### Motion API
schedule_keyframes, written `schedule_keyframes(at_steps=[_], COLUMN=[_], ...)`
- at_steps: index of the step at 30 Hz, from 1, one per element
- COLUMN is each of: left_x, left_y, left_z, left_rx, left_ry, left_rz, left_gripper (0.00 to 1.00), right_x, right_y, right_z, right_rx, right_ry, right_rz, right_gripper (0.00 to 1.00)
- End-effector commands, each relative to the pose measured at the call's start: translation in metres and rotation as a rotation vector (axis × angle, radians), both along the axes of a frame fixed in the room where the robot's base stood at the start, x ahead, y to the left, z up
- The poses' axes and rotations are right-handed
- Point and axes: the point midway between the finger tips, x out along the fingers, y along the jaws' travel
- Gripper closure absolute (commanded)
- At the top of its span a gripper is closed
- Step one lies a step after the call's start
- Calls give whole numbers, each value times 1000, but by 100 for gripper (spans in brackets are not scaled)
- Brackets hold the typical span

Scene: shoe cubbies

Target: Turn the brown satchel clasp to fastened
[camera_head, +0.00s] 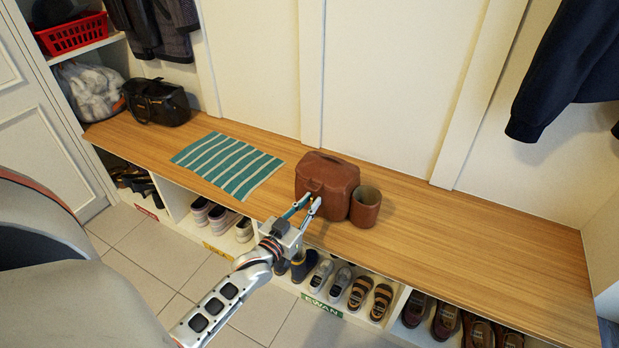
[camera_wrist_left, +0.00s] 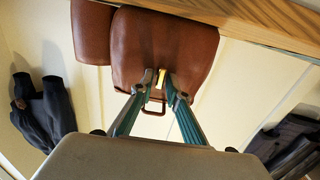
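The brown satchel (camera_head: 326,181) stands upright on the wooden bench. In the left wrist view the satchel (camera_wrist_left: 190,50) appears upside down, its handle (camera_wrist_left: 153,111) low in the picture. Its small yellow clasp (camera_wrist_left: 161,77) shows between the fingertips of my left gripper (camera_wrist_left: 159,79). In the head view my left gripper (camera_head: 311,200) reaches the satchel's front, and its fingers hide the clasp. The fingers are drawn close together and look shut on the clasp. The clasp's exact turn is hard to make out. My right gripper is in neither view.
A brown cup (camera_head: 365,207) stands close beside the satchel on the right. A striped teal cloth (camera_head: 227,165) and a black bag (camera_head: 156,102) are to the left on the bench (camera_head: 460,240). Shoes (camera_head: 345,284) fill cubbies below. The bench's right part is clear.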

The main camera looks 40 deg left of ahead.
Motion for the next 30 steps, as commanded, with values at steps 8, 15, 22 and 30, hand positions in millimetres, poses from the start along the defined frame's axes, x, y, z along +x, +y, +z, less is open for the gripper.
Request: schedule_keyframes(at_steps=[8,15,22,30], left_x=[0,0,0,0], left_y=[0,-1,-1,-2], left_z=[0,1,1,0], left_rx=[2,49,189,435], left_ry=[0,8,31,71], left_rz=[0,0,1,1], left_gripper=[100,100,100,100], right_x=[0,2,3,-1], right_y=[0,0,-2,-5], right_z=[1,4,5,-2], right_rx=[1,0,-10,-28], right_ry=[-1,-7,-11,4], right_rz=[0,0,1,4], right_gripper=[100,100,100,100])
